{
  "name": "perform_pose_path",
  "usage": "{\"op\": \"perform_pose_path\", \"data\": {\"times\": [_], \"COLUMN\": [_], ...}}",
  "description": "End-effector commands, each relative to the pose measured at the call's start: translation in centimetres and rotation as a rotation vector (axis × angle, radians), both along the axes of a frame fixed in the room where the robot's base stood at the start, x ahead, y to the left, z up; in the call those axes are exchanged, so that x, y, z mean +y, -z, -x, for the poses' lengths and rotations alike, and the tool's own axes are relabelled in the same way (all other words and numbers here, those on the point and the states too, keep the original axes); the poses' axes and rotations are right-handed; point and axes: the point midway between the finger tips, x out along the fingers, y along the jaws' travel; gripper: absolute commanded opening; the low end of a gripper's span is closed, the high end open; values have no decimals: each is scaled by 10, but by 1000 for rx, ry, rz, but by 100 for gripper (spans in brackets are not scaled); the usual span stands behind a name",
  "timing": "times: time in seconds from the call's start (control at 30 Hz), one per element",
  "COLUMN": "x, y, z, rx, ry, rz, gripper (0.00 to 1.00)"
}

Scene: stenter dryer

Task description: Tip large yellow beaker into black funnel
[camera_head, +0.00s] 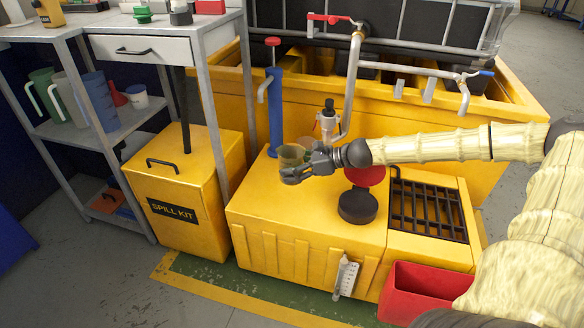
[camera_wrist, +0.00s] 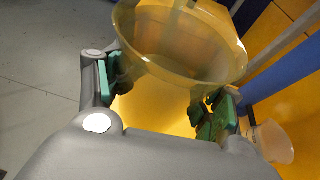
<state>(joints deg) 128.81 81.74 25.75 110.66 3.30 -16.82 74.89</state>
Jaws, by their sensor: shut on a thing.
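The large yellow beaker (camera_head: 291,154) is translucent and held by my gripper (camera_head: 297,171) above the yellow cabinet top, left of the funnel. In the wrist view, the beaker (camera_wrist: 180,52) stands between the green-padded fingers of my gripper (camera_wrist: 165,100), its wide mouth facing up and away. It looks about upright; its contents cannot be made out. The black funnel (camera_head: 357,207) sits on the yellow cabinet, to the right of and nearer than the beaker. Its red lid (camera_head: 366,174) stands raised behind it, partly hidden by my arm.
A blue hand pump (camera_head: 275,115) stands behind and left of the beaker. A pale cup (camera_wrist: 273,142) is close beside the right finger. A bent pipe (camera_head: 353,85) rises behind. A black grate (camera_head: 428,208) and red bin (camera_head: 425,290) lie right. The cabinet's front left is clear.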

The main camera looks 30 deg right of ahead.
Motion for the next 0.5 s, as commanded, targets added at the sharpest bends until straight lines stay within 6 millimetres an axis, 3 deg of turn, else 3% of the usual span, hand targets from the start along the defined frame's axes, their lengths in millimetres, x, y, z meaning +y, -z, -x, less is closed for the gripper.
{"op": "perform_pose_path", "data": {"times": [0.5], "x": [11], "y": [10], "z": [-11], "rx": [2], "ry": [59], "rz": [-1], "gripper": [35]}}
